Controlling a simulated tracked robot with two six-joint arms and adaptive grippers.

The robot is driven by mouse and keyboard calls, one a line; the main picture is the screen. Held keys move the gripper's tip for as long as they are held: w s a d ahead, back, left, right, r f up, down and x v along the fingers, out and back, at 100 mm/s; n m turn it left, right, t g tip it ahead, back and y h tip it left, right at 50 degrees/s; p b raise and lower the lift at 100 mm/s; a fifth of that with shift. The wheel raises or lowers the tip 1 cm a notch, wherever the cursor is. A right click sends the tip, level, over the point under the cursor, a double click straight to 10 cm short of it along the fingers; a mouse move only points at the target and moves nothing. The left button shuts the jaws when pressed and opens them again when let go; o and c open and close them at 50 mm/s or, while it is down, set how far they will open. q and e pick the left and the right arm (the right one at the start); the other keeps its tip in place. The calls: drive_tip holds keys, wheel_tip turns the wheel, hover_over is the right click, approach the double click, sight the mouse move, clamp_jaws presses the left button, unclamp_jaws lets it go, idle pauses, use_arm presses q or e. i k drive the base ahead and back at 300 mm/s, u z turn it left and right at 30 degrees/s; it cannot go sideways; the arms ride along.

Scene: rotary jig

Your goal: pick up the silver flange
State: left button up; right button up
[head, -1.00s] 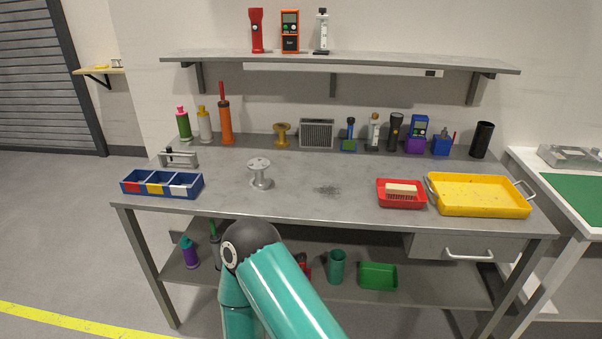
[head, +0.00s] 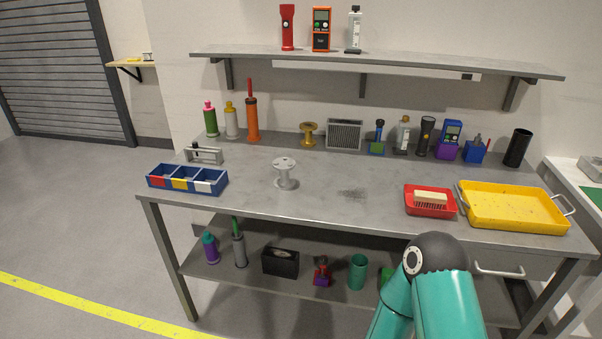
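The silver flange (head: 285,174) stands upright on the grey workbench (head: 320,206), left of the middle. It has a round holed disc on top, a narrow stem and a wider foot. Nothing touches it. Neither of my grippers is in the head view. Only a teal arm link of mine with a dark joint shows at the lower right, well away from the flange.
A blue three-part bin (head: 187,191) and a grey bracket (head: 204,156) lie left of the flange. A gold spool (head: 308,135) and a grey vented box (head: 344,134) stand behind. A red tray (head: 430,212) and yellow tray (head: 512,221) are right. Bench around the flange is clear.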

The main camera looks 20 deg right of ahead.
sight(283, 164)
drive_tip(key=i, duration=0.9)
drive_tip(key=z, duration=0.05)
